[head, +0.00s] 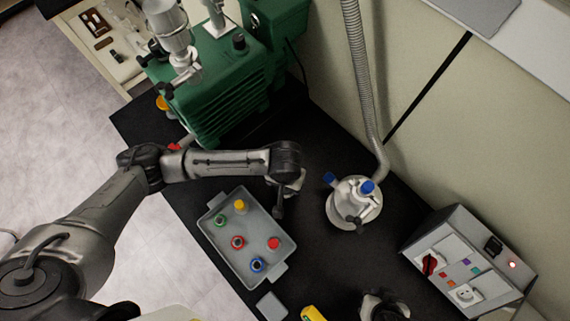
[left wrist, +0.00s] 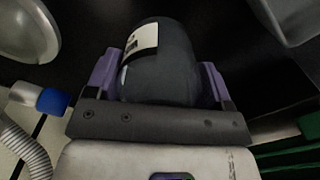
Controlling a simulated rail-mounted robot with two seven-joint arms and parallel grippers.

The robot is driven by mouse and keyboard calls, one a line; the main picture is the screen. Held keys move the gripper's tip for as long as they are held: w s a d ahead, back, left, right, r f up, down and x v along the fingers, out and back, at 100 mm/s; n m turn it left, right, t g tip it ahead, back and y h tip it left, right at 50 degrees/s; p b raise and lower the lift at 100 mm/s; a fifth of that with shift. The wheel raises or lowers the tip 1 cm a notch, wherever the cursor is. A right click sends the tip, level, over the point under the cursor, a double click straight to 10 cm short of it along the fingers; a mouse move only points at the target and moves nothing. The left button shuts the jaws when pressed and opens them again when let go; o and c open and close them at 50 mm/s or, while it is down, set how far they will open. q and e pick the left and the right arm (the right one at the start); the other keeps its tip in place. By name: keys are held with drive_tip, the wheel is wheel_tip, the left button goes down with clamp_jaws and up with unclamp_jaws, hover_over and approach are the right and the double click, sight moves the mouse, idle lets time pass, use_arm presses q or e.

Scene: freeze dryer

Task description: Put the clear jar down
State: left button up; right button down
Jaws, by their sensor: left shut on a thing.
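My left gripper (head: 287,190) reaches over the black bench, just past the far right corner of the grey tray. In the left wrist view, my left gripper (left wrist: 160,85) has its two purple-lined fingers on either side of the clear jar (left wrist: 165,65) and is shut on it. The jar looks dark and see-through, with a white label on its side. In the head view the jar is mostly hidden by the wrist and gripper. I cannot tell whether its base touches the bench.
The grey tray (head: 207,222) holds several small colour-capped items. A round steel vessel with blue-ended valves (head: 354,203) stands right of the gripper, under a ribbed hose (head: 365,90). A green pump (head: 215,95) stands behind, a control box (head: 465,265) at right. Black bench between is clear.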

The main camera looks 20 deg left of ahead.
use_arm(q)
wheel_tip(320, 180, down, 2)
drive_tip(key=shift+f, duration=0.25)
use_arm(e)
drive_tip(key=shift+d+f, duration=0.1)
drive_tip(key=shift+f, duration=0.25)
use_arm(q)
drive_tip(key=o, duration=0.9)
wheel_tip(320, 180, up, 12)
drive_tip(key=p, duration=0.2)
drive_tip(key=shift+r+p, duration=0.1)
drive_tip(key=shift+p, duration=0.2)
use_arm(e)
wheel_tip(320, 180, up, 3)
